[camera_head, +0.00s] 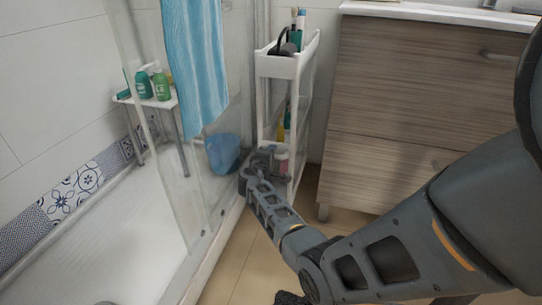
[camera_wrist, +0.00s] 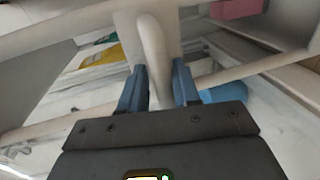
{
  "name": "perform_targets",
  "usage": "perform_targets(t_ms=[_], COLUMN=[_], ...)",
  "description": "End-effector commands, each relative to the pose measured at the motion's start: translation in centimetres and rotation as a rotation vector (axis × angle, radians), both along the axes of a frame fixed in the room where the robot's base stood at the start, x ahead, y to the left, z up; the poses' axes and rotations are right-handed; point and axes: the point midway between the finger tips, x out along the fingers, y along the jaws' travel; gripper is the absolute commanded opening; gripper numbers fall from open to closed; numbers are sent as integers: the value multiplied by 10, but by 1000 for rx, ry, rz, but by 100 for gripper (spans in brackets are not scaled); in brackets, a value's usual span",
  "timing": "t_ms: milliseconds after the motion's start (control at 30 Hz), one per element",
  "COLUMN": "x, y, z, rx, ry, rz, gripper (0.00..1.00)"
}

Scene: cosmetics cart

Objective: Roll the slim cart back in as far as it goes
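The slim cart (camera_head: 282,68) is a narrow white trolley with shelves, standing upright in the gap between the glass shower screen and the wooden cabinet. Its top tray holds dark and teal items, and lower shelves hold bottles. My gripper (camera_head: 246,178) is low at the cart's front, near its lower shelf; my arm hides part of that area. In the wrist view, the two blue fingers of my gripper (camera_wrist: 160,88) stand on either side of a pale upright bar of the cart (camera_wrist: 152,50), with little or no gap visible. The cart's wheels are hidden.
The wooden cabinet (camera_head: 410,90) stands close on the cart's right. The glass shower screen and its white sill (camera_head: 212,245) run along the left, with a blue towel (camera_head: 197,60) hanging there. A blue bucket (camera_head: 223,153) is behind the glass. Beige floor (camera_head: 245,262) shows in front.

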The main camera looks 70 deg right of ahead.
Motion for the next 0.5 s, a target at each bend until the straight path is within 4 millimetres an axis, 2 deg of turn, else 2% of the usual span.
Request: perform_targets(t_ms=[300, 500], x=[0, -1], y=[-1, 21], z=[4, 9], rx=[-4, -1], ry=[-4, -2], rz=[-2, 1], gripper=[41, 41])
